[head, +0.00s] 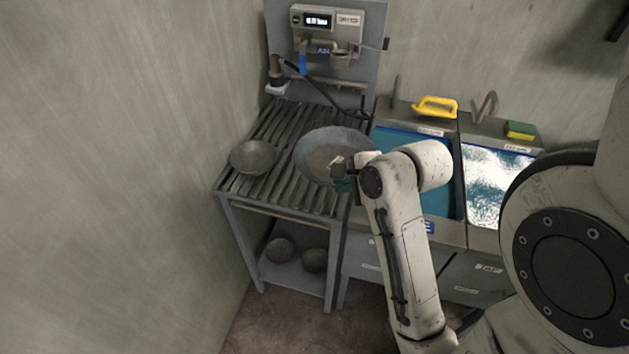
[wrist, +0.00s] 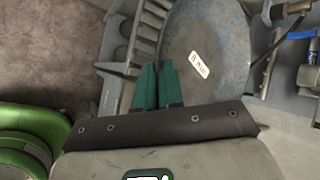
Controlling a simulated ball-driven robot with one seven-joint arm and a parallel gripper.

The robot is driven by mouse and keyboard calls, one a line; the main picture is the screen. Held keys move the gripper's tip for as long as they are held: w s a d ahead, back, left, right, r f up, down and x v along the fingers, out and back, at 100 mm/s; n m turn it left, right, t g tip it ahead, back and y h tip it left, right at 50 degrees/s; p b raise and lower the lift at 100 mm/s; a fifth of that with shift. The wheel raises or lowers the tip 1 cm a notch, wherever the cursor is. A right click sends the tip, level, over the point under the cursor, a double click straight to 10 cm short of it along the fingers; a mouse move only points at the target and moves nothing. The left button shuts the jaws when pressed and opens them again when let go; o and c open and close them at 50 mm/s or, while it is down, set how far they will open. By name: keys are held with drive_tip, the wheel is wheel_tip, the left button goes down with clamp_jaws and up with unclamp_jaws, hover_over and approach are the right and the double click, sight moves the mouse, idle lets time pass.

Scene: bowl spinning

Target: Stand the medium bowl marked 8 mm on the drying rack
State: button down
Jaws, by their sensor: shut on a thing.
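A wide grey-blue bowl (head: 318,150) is at the right part of the slatted drying rack (head: 290,125) in the head view. In the wrist view the same bowl (wrist: 220,40) carries a white label, whose small print I cannot read for sure. My gripper (head: 345,178) is at the bowl's near edge. I cannot tell whether the bowl touches the slats. My wrist hides part of its near right side.
A smaller grey bowl (head: 253,157) lies on the rack's left side. Two bowls (head: 297,253) sit on the shelf below. A panel with a tap and hose (head: 325,75) stands behind. Two water basins (head: 495,180) are to the right, with a yellow-handled item (head: 435,106) and a sponge (head: 520,130).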

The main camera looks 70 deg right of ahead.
drive_tip(key=w+d+f, duration=0.1)
drive_tip(key=w+d+f+b, duration=0.1)
drive_tip(key=w+d, duration=0.1)
drive_tip(key=w+d+f+b, duration=0.1)
drive_tip(key=d, duration=0.1)
drive_tip(key=shift+w+d, duration=0.1)
drive_tip(key=shift+w, duration=0.25)
drive_tip(key=w+d+f, duration=0.2)
drive_tip(key=f, duration=0.1)
drive_tip(key=d+f, duration=0.1)
drive_tip(key=f, duration=0.1)
drive_tip(key=shift+w, duration=0.4)
drive_tip(key=shift+w+d+f, duration=0.2)
drive_tip(key=shift+d+f, duration=0.05)
drive_tip(key=shift+f, duration=0.15)
drive_tip(key=shift+w+f, duration=0.1)
drive_tip(key=shift+f, duration=1.55)
drive_tip(key=c, duration=1.3)
unclamp_jaws()
drive_tip(key=shift+f, duration=0.1)
drive_tip(key=shift+o, duration=0.2)
